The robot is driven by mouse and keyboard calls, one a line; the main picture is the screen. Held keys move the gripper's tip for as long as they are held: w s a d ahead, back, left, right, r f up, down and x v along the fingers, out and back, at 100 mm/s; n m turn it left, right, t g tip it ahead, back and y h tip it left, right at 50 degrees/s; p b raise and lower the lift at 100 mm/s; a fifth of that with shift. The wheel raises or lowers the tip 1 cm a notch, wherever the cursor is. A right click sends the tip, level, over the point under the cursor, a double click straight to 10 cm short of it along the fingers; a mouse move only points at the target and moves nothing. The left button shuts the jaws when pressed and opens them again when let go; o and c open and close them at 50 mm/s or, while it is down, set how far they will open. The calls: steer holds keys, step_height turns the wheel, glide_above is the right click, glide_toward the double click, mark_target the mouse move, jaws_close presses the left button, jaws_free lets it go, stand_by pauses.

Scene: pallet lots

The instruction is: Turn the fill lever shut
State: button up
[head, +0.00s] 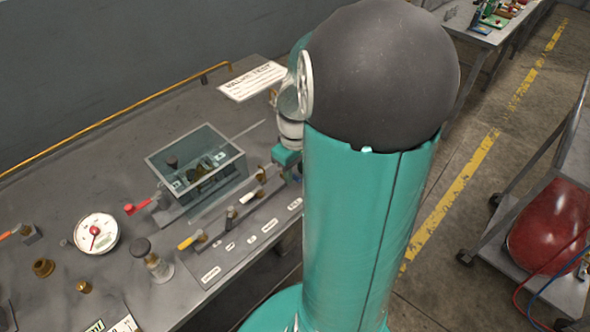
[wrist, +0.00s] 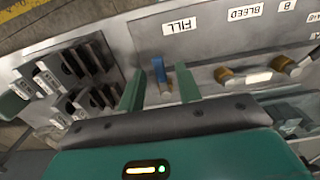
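In the wrist view, the fill lever (wrist: 159,70) has a blue handle and a brass-coloured end. It sits on a grey panel (wrist: 205,75) beside the white FILL label (wrist: 181,27), which appears upside down. My gripper (wrist: 160,74) is open, with one teal finger on each side of the lever. A gap shows on both sides, and I cannot tell whether either finger touches it.
Right of the fill lever is a white-handled brass valve (wrist: 258,77) near the BLEED label (wrist: 244,12). Dark switches (wrist: 75,75) stand close on the left. In the head view, a clear box (head: 197,165) and a gauge (head: 96,233) are on the bench.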

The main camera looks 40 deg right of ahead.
steer(key=shift+f, duration=0.1)
jaws_close()
steer(key=shift+a+m, duration=0.15)
steer(key=shift+m, duration=0.25)
steer(key=m, duration=0.1)
steer(key=a+m, duration=0.1)
steer(key=m, duration=0.1)
steer(key=shift+w+a, duration=0.15)
steer(key=m, duration=0.2)
steer(key=a+m, duration=0.1)
steer(key=m, duration=0.1)
steer(key=shift+w, duration=0.3)
steer(key=m, duration=0.1)
steer(key=w+m, duration=0.1)
steer(key=m, duration=0.1)
steer(key=a+m, duration=0.1)
steer(key=m, duration=0.1)
steer(key=shift+w+a, duration=0.1)
steer(key=shift+w, duration=0.15)
steer(key=shift+w+a+m, duration=0.1)
steer(key=shift+w+m, duration=0.15)
steer(key=shift+m, duration=0.65)
steer(key=shift+w+m, duration=0.3)
steer(key=shift+m, duration=0.6)
steer(key=shift+w+a+m, duration=0.1)
steer(key=shift+w+m, duration=0.15)
steer(key=shift+m, duration=0.65)
